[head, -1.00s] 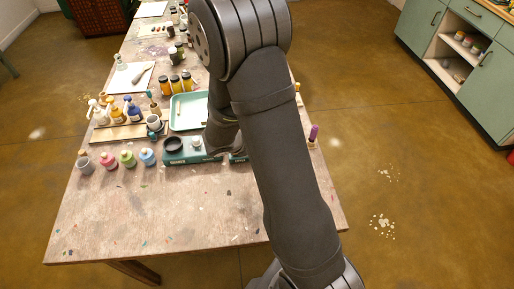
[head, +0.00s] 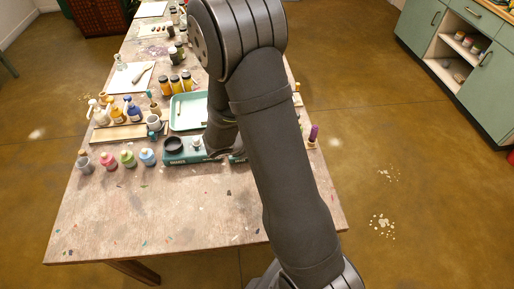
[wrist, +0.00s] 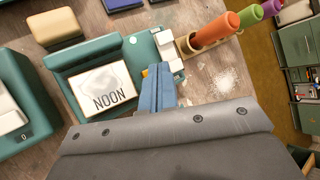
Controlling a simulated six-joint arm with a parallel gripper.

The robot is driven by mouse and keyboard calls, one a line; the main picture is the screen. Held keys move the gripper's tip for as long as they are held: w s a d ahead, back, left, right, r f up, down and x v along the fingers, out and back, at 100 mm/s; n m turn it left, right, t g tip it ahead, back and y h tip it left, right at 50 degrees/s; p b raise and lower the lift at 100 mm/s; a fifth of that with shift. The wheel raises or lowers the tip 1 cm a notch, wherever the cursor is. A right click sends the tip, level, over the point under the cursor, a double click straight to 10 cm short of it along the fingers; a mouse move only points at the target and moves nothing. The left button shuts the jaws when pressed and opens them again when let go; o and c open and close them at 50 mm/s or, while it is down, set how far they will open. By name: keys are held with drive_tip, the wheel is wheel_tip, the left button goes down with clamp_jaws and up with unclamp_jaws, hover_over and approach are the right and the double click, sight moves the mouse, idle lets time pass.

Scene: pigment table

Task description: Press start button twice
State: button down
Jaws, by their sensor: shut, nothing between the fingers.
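A teal device (wrist: 75,57) with a white panel reading "NOON" (wrist: 108,90) lies left of my fingers in the wrist view. A narrow teal part with white blocks (wrist: 166,48) stands just beyond the fingertips. My gripper (wrist: 158,72) is shut and empty, its blue fingers pointing at the teal part. A small orange-yellow spot (wrist: 145,72) shows beside the fingertips. I cannot tell whether it is the start button, or whether the fingers touch anything. In the head view the teal device (head: 180,158) with a black ring (head: 173,144) is partly behind my arm.
A wooden rack (wrist: 215,40) holds orange, green and purple sticks right of the fingers. Another teal device (wrist: 30,90) is at the far left. Small colour bottles (head: 128,160) stand left of the device in the head view. A light green tray (head: 188,112) lies behind. The table's front is clear.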

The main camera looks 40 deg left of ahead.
drive_tip(key=shift+f, duration=0.45)
idle(0.4)
drive_tip(key=shift+r, duration=0.9)
drive_tip(key=shift+r, duration=2.5)
drive_tip(key=shift+r, duration=1.85)
